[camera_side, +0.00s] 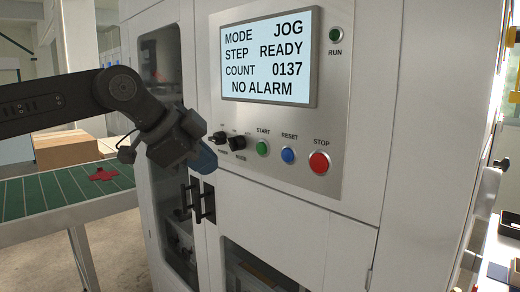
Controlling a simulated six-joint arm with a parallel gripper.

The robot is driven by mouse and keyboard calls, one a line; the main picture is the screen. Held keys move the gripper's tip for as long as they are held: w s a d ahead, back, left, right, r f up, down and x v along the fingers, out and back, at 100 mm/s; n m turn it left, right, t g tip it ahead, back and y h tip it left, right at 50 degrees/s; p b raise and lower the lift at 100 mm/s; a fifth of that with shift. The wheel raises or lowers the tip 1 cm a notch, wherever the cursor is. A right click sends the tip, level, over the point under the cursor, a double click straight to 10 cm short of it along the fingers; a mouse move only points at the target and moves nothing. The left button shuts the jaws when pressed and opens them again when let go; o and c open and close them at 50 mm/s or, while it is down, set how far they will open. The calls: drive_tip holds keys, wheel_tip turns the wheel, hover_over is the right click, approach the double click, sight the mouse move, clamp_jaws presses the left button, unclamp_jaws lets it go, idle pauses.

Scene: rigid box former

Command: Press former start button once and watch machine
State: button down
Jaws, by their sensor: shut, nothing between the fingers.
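The former's control panel (330,140) is on the white machine cabinet. Its green START button (262,148) sits between the black MODE knob (237,143) and the blue RESET button (288,155). A larger red STOP button (319,163) is at the right. The screen (265,58) reads MODE JOG, STEP READY, COUNT 0137, NO ALARM. A green RUN light (336,35) is at the upper right. My gripper (203,159) is shut and empty, left of the panel's lower row, apart from START in the picture. Its fingertips are hard to make out.
Black door handles (202,202) stick out just below my gripper. A green conveyor (60,192) at left carries a red flat piece (103,174), with a cardboard box (66,149) behind. A glass door (160,65) stands behind my arm. Space before the buttons is clear.

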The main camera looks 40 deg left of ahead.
sight(262, 149)
drive_tip(key=w, duration=0.8)
drive_tip(key=shift+w, duration=0.15)
drive_tip(key=shift+w, duration=0.15)
idle(1.8)
drive_tip(key=shift+w, duration=0.25)
